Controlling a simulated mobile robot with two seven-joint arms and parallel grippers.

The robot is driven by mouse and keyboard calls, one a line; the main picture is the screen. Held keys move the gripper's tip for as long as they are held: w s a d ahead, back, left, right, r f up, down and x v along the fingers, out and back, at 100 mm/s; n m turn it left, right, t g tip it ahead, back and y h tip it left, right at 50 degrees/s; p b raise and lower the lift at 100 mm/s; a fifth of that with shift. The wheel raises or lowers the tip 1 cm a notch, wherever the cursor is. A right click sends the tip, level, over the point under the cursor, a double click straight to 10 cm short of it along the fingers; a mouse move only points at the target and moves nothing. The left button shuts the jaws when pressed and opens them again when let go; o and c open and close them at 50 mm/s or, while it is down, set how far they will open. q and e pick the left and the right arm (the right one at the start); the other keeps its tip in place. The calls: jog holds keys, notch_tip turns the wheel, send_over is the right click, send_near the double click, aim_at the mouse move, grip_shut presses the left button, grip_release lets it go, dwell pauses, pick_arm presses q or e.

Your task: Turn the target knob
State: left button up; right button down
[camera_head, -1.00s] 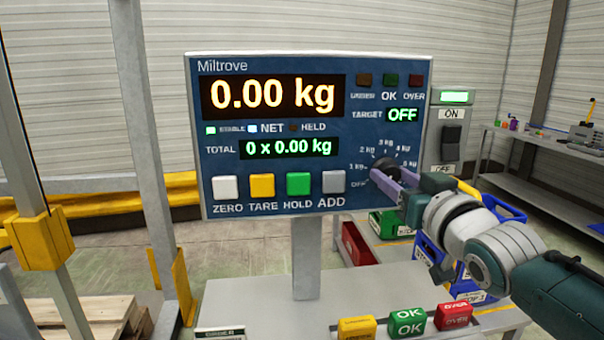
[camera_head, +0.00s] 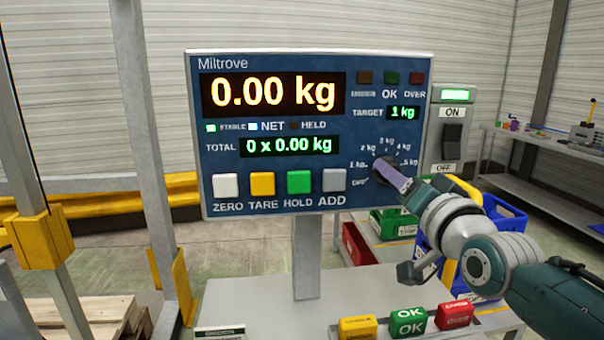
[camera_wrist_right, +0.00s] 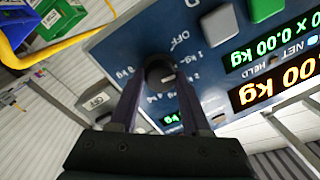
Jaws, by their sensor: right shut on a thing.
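The target knob (camera_head: 383,167) is a dark round dial on the lower right of the blue scale panel (camera_head: 230,165), with marks from OFF to 5 kg around it. The target display (camera_head: 403,113) reads 1 kg. My right gripper (camera_head: 388,172) is shut on the knob, its purple fingers reaching in from the lower right. In the right wrist view the knob (camera_wrist_right: 159,72) sits between the two fingertips. My left gripper is not in view.
A switch box (camera_head: 452,135) marked ON and OFF stands just right of the panel. Yellow, green and red blocks (camera_head: 408,321) lie on the bench below. Crates stand behind my right arm. A grey post (camera_head: 150,150) stands left of the panel.

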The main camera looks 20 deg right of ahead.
dwell(0.4)
jog(key=shift+c, duration=1.8)
grip_release()
jog(key=s+a, duration=0.2)
jog(key=s, duration=0.7)
jog(key=shift+s+f, duration=0.2)
jog(key=shift+s, duration=0.15)
